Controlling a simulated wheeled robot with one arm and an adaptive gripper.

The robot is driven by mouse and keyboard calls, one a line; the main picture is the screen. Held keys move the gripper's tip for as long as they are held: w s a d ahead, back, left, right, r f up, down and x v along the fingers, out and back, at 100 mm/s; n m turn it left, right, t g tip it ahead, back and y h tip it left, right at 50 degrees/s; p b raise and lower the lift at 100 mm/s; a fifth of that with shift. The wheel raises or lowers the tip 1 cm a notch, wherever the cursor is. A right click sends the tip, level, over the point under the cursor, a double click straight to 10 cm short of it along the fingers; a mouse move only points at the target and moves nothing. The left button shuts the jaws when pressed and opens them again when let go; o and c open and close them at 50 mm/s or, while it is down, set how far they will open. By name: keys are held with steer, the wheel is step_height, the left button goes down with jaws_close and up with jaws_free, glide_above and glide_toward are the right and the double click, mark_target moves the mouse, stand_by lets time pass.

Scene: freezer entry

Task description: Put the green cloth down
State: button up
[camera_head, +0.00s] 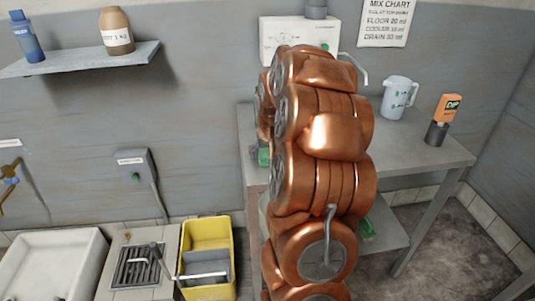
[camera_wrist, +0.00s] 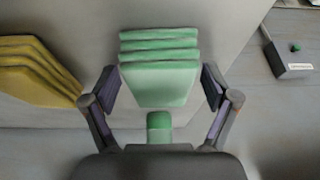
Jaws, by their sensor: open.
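A light green folded cloth (camera_wrist: 158,82), stacked in several layers, lies between the two fingers of my gripper (camera_wrist: 159,86) in the wrist view. The fingers stand apart, one on each side, with a visible gap to the cloth. A smaller green piece (camera_wrist: 159,126) shows just below it, nearer the palm; I cannot tell what it is. In the head view my arm hides the gripper. Bits of green show beside the arm at the table's left edge (camera_head: 263,156) and on the lower shelf (camera_head: 367,229); I cannot tell which is the cloth.
Yellow folded cloths (camera_wrist: 35,72) lie left of my gripper. A grey metal table (camera_head: 425,153) holds a white jug (camera_head: 398,97) and an orange-topped bottle (camera_head: 444,118). A yellow bucket (camera_head: 207,238), a floor drain (camera_head: 139,265) and a white sink (camera_head: 55,265) stand at the lower left.

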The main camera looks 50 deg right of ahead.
steer(key=b+v, duration=0.2)
steer(key=v, duration=1)
steer(key=s+a+f+n+g+y, duration=0.15)
steer(key=s+a, duration=0.25)
steer(key=a, duration=0.8)
steer(key=s+a+f+n+g+y, duration=0.1)
steer(key=s+a+n, duration=0.25)
steer(key=a, duration=0.85)
steer(key=s+a+f+n+g, duration=0.1)
steer(key=s+a+f, duration=0.1)
steer(key=s+a, duration=0.3)
steer(key=s+a+f+n+g, duration=0.1)
steer(key=s+a, duration=0.4)
steer(key=s, duration=0.8)
steer(key=shift+s+f+g, duration=0.25)
steer(key=shift+f+g, duration=0.2)
steer(key=shift+f, duration=0.55)
steer(key=shift+a+r, duration=0.1)
